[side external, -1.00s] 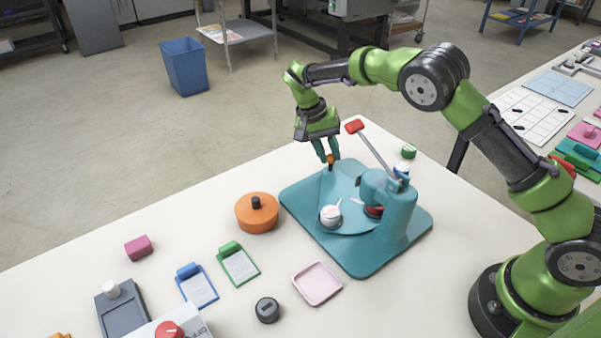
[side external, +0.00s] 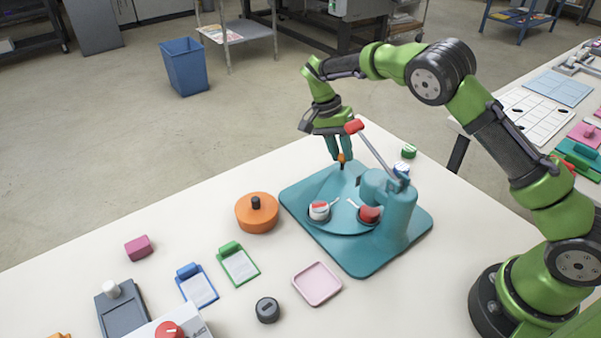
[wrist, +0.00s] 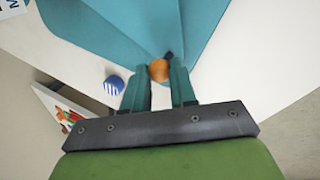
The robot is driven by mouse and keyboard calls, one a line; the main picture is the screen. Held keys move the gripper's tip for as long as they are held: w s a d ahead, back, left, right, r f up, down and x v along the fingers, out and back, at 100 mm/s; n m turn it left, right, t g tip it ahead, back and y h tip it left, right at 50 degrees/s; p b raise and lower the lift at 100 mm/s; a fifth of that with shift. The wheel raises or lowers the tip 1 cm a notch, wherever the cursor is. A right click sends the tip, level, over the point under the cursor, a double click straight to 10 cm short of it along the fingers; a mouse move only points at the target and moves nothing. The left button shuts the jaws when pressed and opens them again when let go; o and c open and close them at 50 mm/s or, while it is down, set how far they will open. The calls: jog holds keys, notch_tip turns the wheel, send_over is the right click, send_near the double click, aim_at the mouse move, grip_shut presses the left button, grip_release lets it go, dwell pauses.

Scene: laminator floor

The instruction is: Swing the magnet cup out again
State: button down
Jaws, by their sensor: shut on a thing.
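A teal press (side external: 398,215) stands on a teal base with a round swing plate (side external: 345,190). The plate carries two dark cups, one with a white piece (side external: 319,211) at front left and one with a red piece (side external: 369,214) beside the press column. I cannot tell which is the magnet cup. An orange knob (side external: 341,157) stands at the plate's back edge and also shows in the wrist view (wrist: 159,70). My gripper (side external: 340,153) is shut on this knob, pointing down. The press's red-tipped lever (side external: 354,126) is raised close to my gripper. The cups are out of the wrist view.
An orange round pot (side external: 257,213) stands left of the base. A pink tray (side external: 317,284), a dark round piece (side external: 267,310) and green and blue clipboards lie in front. A green-topped piece (side external: 408,151) and a blue-striped one (wrist: 113,86) are behind the press.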

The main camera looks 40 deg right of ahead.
dwell(0.4)
jog(key=c, duration=0.9)
grip_release()
jog(key=v, duration=1.2)
jog(key=shift+s+d, duration=0.1)
jog(key=shift+d, duration=0.05)
